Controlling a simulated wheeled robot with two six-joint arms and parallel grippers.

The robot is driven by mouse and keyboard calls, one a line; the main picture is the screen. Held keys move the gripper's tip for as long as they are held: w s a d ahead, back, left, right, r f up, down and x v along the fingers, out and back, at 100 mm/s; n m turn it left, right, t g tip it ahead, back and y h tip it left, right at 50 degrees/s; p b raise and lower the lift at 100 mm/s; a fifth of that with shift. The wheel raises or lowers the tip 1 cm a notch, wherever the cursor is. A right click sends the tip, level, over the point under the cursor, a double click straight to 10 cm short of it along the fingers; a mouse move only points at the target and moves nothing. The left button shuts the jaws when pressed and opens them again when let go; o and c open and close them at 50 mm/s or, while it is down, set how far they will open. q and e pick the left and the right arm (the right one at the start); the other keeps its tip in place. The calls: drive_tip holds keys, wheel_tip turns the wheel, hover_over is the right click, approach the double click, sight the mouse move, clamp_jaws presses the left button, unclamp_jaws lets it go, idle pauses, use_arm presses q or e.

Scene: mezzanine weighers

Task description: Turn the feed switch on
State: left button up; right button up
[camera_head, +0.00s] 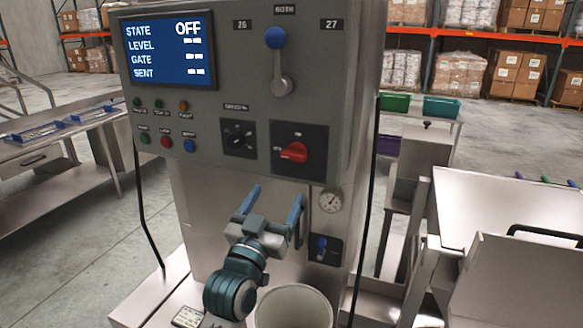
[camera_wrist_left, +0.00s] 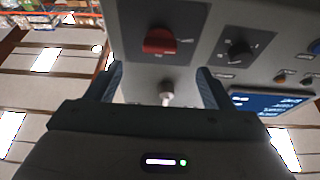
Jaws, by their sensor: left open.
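A grey control panel (camera_head: 225,90) stands in front of me. Its blue screen (camera_head: 168,52) reads STATE OFF. A red rotary switch (camera_head: 293,153) sits on a black plate at the panel's lower right, its handle lying roughly sideways. Its label is too small to read. The red switch also shows at the top of the left wrist view (camera_wrist_left: 160,41). My left gripper (camera_head: 275,198) is open and empty, below the red switch and apart from it, fingers pointing up toward the panel. My right gripper is not in view.
A blue-knobbed lever (camera_head: 276,60) stands above the red switch. A black dial (camera_head: 238,138) is left of it. A gauge (camera_head: 330,201) and a small blue toggle (camera_head: 321,247) are lower right. A white round container (camera_head: 293,308) stands below.

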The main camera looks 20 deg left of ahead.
sight(292, 158)
use_arm(q)
drive_tip(key=p+x, duration=0.2)
drive_tip(key=x, duration=0.3)
drive_tip(key=r+p+x, duration=0.1)
drive_tip(key=p+x, duration=0.1)
drive_tip(key=x, duration=0.2)
drive_tip(key=shift+w+r, duration=0.1)
drive_tip(key=shift+r, duration=0.2)
drive_tip(key=shift+w+r, duration=0.1)
drive_tip(key=shift+w, duration=0.45)
drive_tip(key=c, duration=1)
